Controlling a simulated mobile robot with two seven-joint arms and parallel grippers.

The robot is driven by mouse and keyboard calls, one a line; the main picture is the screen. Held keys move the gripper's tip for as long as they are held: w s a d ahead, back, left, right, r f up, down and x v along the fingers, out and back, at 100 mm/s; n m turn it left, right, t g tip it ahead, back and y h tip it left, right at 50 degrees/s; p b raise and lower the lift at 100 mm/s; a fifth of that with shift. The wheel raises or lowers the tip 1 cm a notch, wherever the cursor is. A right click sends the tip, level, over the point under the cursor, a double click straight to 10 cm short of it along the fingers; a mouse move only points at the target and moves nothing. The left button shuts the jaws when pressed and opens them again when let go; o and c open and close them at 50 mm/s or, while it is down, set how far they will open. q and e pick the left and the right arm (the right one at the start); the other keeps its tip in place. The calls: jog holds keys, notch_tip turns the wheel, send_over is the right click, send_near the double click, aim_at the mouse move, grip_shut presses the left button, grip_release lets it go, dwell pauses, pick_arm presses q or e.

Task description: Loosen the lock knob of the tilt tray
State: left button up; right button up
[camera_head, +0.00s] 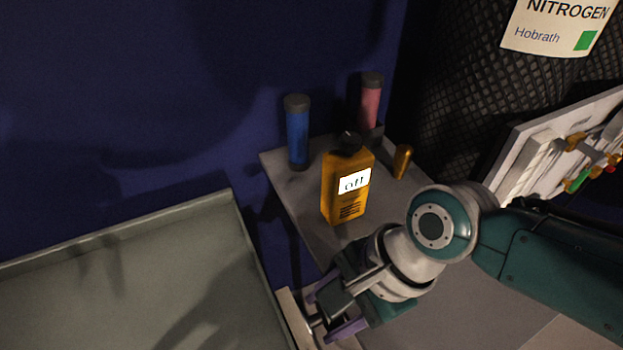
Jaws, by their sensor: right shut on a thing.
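The tilt tray (120,290) is the large grey-green tray with a raised rim at the lower left. My right gripper (324,313) is at its right side, low in the view, with purple fingers. The fingers are shut on the lock knob (315,321), a small metallic piece beside a pale upright part (294,318) at the tray's right edge. Most of the knob is hidden by the fingers, so I cannot tell how far it is turned. My left gripper is not in view.
A dark nitrogen-labelled container (455,90) and a white panel (530,150) stand at the right.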

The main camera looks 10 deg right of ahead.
grip_shut()
jog(key=shift+s+r+t+p, duration=0.15)
jog(key=shift+t+p, duration=0.15)
jog(key=shift+p, duration=0.2)
jog(key=shift+s+t, duration=0.1)
jog(key=shift+t, duration=0.2)
jog(key=shift+f+n+t+y+p, duration=0.3)
jog(key=shift+t+y, duration=0.2)
jog(key=shift+t, duration=0.2)
jog(key=o, duration=0.7)
grip_release()
jog(key=shift+c, duration=0.2)
jog(key=shift+r, duration=0.15)
